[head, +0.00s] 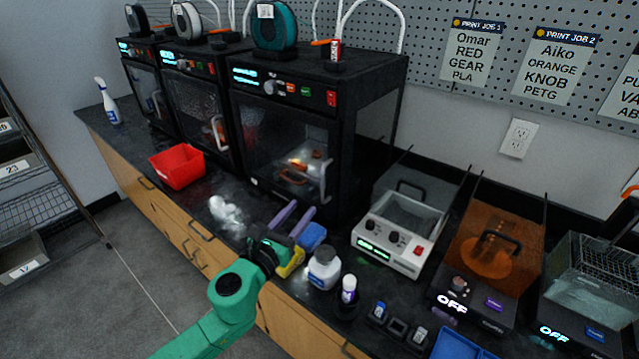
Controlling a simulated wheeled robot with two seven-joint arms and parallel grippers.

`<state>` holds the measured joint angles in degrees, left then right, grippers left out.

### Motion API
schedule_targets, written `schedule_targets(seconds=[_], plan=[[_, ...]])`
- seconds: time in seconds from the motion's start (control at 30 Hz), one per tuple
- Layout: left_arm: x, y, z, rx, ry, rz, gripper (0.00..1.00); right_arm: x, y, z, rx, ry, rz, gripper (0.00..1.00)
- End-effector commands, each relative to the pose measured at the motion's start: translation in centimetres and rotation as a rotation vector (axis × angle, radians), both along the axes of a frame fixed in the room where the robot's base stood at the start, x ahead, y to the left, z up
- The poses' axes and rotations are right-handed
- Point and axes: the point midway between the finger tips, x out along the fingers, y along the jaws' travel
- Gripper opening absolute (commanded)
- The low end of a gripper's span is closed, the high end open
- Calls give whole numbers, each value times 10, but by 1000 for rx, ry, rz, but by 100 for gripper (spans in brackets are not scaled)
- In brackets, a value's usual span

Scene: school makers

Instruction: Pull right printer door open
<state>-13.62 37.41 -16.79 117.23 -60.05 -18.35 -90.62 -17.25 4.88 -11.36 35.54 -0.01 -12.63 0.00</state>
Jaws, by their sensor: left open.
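The right printer (320,110) is the nearest of three black printers in a row along the wall. Its dark glass door (270,140) looks closed, with a light vertical handle (326,181) at the door's right side. Orange printed parts show through the glass. My left gripper (292,219) has purple fingers, open, with nothing visible between them. It is in front of the right printer, low over the counter, below and left of the handle and apart from it. My right gripper is not in view.
A blue item (312,236), a white jar (324,268) and a small bottle (348,290) stand close to my left gripper. A red bin (177,167) is at the left. A white-framed machine (400,232) stands right of the printer.

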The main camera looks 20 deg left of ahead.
Motion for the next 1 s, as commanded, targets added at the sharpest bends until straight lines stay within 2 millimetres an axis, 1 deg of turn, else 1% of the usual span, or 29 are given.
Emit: schedule_targets(seconds=[0.03,0.2,0.3,0.4,0.5,0.73,0.77,0.8,0.83,0.87,1.0], plan=[[13,-2,6,-4,-4,2,43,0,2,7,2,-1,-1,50],[57,-10,4,-6,-2,3,43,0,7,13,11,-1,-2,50],[79,-15,3,-6,-2,2,43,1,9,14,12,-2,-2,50],[94,-17,1,-6,-1,2,43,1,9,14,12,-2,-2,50],[101,-19,0,-6,1,1,43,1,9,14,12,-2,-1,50],[101,-19,0,-6,2,1,43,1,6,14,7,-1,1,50],[101,-19,0,-6,2,1,32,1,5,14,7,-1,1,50],[101,-19,0,-6,2,1,17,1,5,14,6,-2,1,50],[101,-19,0,-6,1,1,5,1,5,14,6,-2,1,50],[101,-19,0,-6,2,1,0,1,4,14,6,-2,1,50],[101,-19,0,-6,1,2,0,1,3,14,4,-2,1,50]])
